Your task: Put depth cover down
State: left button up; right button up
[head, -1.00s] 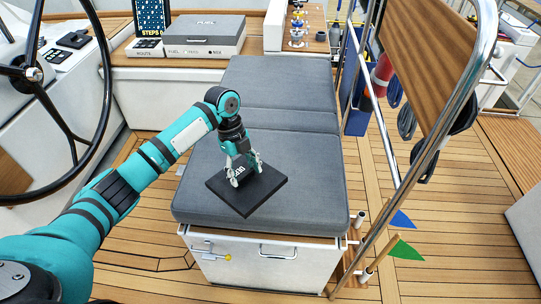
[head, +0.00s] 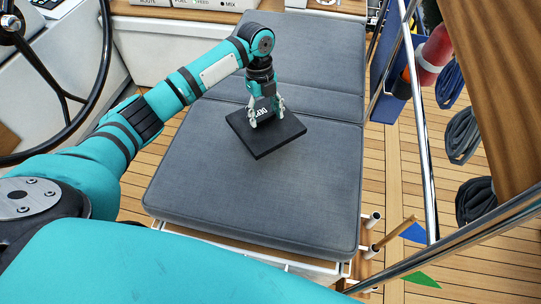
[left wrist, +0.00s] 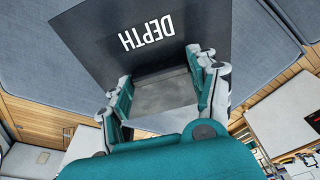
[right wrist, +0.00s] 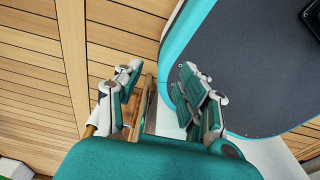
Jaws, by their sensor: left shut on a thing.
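In the left wrist view the plate (left wrist: 100,50) reads DEPTH. My left gripper (head: 267,112) is shut on the raised block, with fingers on both sides of it. The plate is over the grey cushion (head: 235,195), near its seam; I cannot tell if it touches. My right gripper (right wrist: 160,100) is open, with nothing clearly held between its fingers.
A steering wheel (head: 98,75) stands at the left. A steel rail (head: 424,140), coiled ropes (head: 463,135) and a red cylinder (head: 434,55) are at the right. Blue (head: 414,233) and green (head: 421,279) flags lie low at the right.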

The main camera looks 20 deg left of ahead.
pick_arm(q)
jog(key=shift+w+f, duration=0.2)
jog(key=shift+f, duration=0.4)
jog(key=shift+w+d+f+b, duration=0.1)
jog(key=shift+d+b, duration=0.1)
jog(key=shift+b, duration=0.1)
jog(key=s+d+p, duration=0.1)
jog(key=d, duration=0.3)
jog(key=s+d+p, duration=0.1)
jog(key=s+d, duration=0.1)
jog(key=d, duration=0.2)
jog(key=s+d+f+p, duration=0.1)
jog(key=d, duration=0.3)
jog(key=shift+s+d, duration=0.25)
jog(key=shift+s+d+f, duration=0.1)
jog(key=shift+s+d, duration=0.25)
jog(key=shift+d, duration=0.45)
jog(key=f, duration=0.3)
jog(key=shift+s+d+f+p, duration=0.1)
jog(key=shift+d+f+p, duration=0.2)
jog(key=shift+p, duration=0.1)
jog(key=o, duration=1.2)
pick_arm(e)
jog(key=shift+w+d+r, duration=0.1)
jog(key=shift+d+r, duration=0.05)
jog(key=shift+r, duration=0.45)
jog(key=shift+w+d+r, duration=0.1)
jog(key=shift+r, duration=0.5)
